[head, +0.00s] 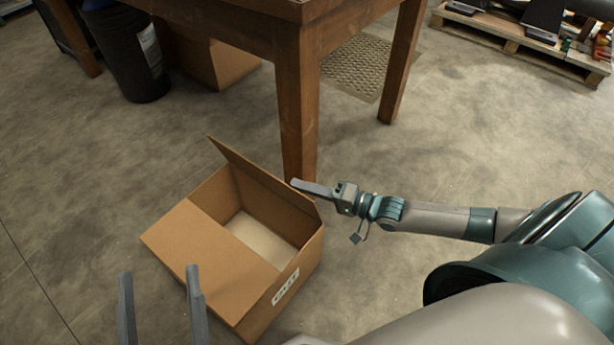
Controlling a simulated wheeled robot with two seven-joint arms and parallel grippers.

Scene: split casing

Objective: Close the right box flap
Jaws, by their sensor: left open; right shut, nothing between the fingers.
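An open cardboard box (308,262) with a label on its front side sits on the floor. Its right flap (262,182) stands up, tilted, along the right edge. Its left flap (205,248) lies folded in over the left part of the opening. The box's bottom shows through the gap. My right gripper (294,183) is shut and empty, pointing left at the outer side of the right flap, near its upper edge. I cannot tell whether it touches the flap. My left gripper (159,270) is open and empty at the lower left, by the box's left front side.
A wooden table (297,110) stands just behind the box, one leg close to the right flap. A black bin (135,60) and another cardboard box (222,62) are at the back left. A loaded pallet (520,42) is at the far right. Floor left of the box is clear.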

